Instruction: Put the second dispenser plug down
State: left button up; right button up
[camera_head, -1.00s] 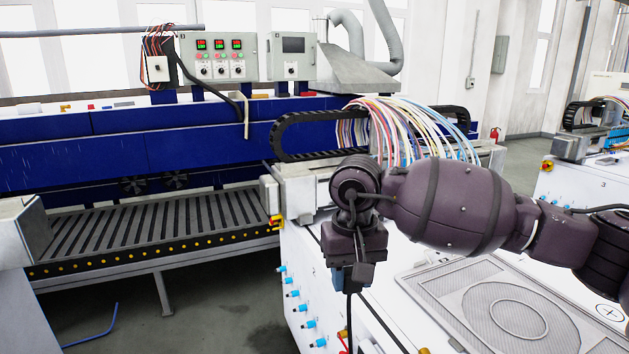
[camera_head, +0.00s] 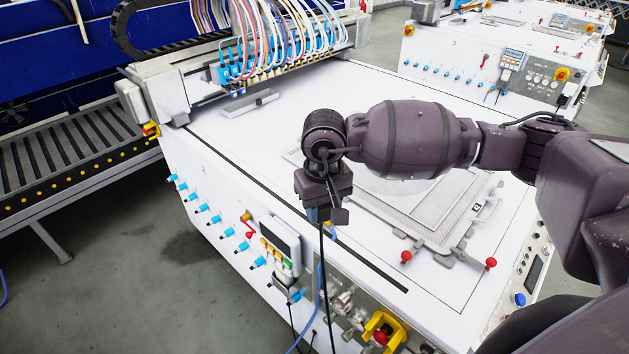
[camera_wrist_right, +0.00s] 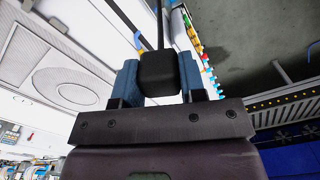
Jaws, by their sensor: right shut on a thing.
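My right gripper (camera_head: 322,214) hangs downward over the front edge of the white machine table (camera_head: 240,125). Its blue fingers are shut on a black plug, the dispenser plug (camera_wrist_right: 159,73), seen between them in the right wrist view. A black cable runs from the plug, hanging down past the machine's front side in the head view. The plug is held in the air, apart from any surface as far as I can tell. In the head view the plug is mostly hidden by the gripper. My left gripper is in neither current view.
The nozzle gantry (camera_head: 170,85) with blue nozzles and coloured hoses stands at the table's far end. A mesh plate (camera_head: 425,205) and red-knobbed clamps lie right of my gripper. A control box (camera_head: 280,243) and blue fittings line the front side.

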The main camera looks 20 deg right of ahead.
jog(key=shift+d+f, duration=0.2)
jog(key=shift+f, duration=0.15)
jog(key=w+d+m+b, duration=0.3)
jog(key=d, duration=0.2)
notch_tip(320, 180, up, 6)
jog(key=m+b, duration=0.1)
jog(key=m, duration=1.4)
send_over(356, 239)
notch_tip(356, 239, down, 20)
jog(key=shift+f, duration=0.15)
jog(key=shift+f+b, duration=0.6)
jog(key=shift+f, duration=0.05)
jog(key=o, duration=0.9)
jog(key=shift+r, duration=0.1)
jog(key=shift+c, duration=0.2)
